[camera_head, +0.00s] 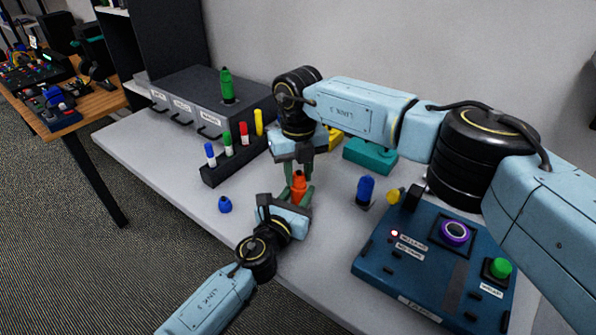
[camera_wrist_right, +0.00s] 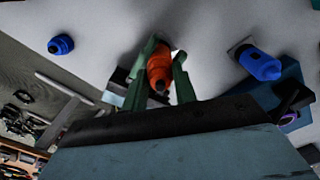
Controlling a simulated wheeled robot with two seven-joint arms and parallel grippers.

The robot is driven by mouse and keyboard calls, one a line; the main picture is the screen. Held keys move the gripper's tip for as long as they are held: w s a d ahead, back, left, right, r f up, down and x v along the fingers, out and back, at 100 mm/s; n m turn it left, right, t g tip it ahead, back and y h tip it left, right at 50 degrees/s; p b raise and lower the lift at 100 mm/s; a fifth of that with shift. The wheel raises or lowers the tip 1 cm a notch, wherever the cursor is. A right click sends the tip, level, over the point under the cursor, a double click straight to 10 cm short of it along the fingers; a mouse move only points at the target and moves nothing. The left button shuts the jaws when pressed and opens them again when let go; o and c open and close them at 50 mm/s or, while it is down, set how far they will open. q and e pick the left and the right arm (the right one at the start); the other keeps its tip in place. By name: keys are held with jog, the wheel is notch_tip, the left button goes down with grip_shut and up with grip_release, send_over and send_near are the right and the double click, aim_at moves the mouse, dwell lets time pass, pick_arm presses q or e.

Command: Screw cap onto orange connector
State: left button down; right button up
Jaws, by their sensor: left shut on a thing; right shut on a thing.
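The orange connector (camera_head: 298,194) stands upright near the middle of the table, and an orange cap (camera_head: 299,178) sits in line on top. I cannot see a seam or gap between them. My right gripper (camera_head: 299,166) comes down from above, shut on the cap, which also shows between its green fingers in the right wrist view (camera_wrist_right: 159,62). My left gripper (camera_head: 300,196) reaches in low from the front left and is shut on the connector's lower part. The fingers hide part of both orange pieces.
A blue cap (camera_head: 225,204) lies loose on the left. A dark rack (camera_head: 230,165) of pens and a grey drawer box (camera_head: 205,100) stand behind. A blue connector (camera_head: 365,189), yellow piece (camera_head: 392,196) and blue control panel (camera_head: 436,262) stand right. A teal block (camera_head: 370,156) is behind.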

jog(key=m, duration=0.7)
jog(key=shift+d+m, duration=0.1)
jog(key=shift+m, duration=0.3)
jog(key=m, duration=0.6)
jog(key=o, duration=1)
notch_tip(320, 180, up, 12)
pick_arm(q)
jog(key=c, duration=1)
grip_release()
jog(key=shift+o, duration=0.2)
